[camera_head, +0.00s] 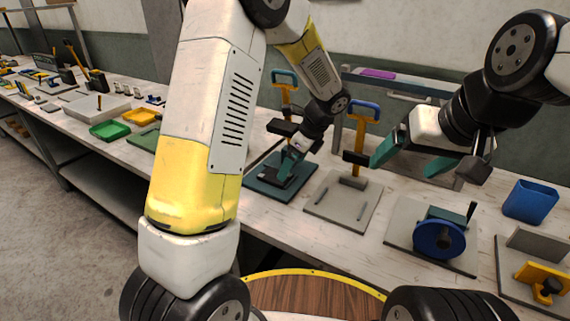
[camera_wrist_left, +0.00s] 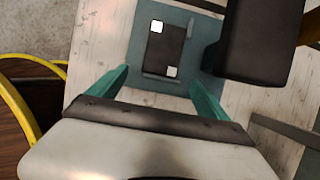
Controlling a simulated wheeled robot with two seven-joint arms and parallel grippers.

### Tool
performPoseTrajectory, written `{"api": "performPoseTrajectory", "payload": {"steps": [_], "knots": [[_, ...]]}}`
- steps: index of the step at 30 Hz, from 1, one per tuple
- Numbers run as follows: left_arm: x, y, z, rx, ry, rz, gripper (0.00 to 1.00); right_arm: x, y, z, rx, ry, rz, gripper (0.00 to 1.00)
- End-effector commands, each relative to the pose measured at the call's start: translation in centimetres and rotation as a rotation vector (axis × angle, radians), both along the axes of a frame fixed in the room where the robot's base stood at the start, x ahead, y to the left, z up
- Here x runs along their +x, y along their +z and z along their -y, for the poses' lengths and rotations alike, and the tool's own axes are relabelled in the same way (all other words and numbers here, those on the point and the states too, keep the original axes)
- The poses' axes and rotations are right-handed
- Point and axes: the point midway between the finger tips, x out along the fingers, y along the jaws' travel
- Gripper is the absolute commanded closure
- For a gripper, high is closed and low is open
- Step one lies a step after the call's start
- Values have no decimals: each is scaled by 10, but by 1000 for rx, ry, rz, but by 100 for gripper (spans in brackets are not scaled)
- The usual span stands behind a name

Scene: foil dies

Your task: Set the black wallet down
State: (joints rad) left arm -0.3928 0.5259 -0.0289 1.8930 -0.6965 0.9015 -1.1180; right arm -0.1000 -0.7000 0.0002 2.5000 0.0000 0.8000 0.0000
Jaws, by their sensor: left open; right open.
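The black wallet (camera_wrist_left: 166,50) lies flat on a teal base plate (camera_wrist_left: 136,55) in the left wrist view, with a pale square at each of two corners. In the head view it is a dark shape on the teal plate (camera_head: 262,190), partly hidden by my left gripper (camera_head: 290,165). My left gripper's teal fingers are open in the wrist view (camera_wrist_left: 158,90), apart on either side and short of the wallet, not touching it. My right gripper (camera_head: 410,158) is open and empty above the bench, right of a yellow-framed press.
A press with a teal handle (camera_head: 284,76) stands behind the wallet; its black block (camera_wrist_left: 252,45) hangs close to my left fingers. A blue-handled press (camera_head: 365,108), a blue wheel device (camera_head: 439,240) and a blue bin (camera_head: 530,201) stand to the right. Trays lie left.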

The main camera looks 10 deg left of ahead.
Motion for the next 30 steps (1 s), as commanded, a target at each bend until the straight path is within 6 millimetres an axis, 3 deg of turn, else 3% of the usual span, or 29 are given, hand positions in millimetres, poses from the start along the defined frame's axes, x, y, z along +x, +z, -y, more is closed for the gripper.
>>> {"api": "performPoseTrajectory", "payload": {"steps": [12,20,23,30], "knots": [[10,-50,-22,1,1,-2,11,0,0,0,0,0,0,15],[11,-53,-23,0,0,0,11,0,0,0,0,0,0,15],[11,-53,-23,0,0,0,27,0,0,0,0,0,0,15],[11,-53,-23,0,-1,0,74,0,0,0,0,0,0,15]]}}
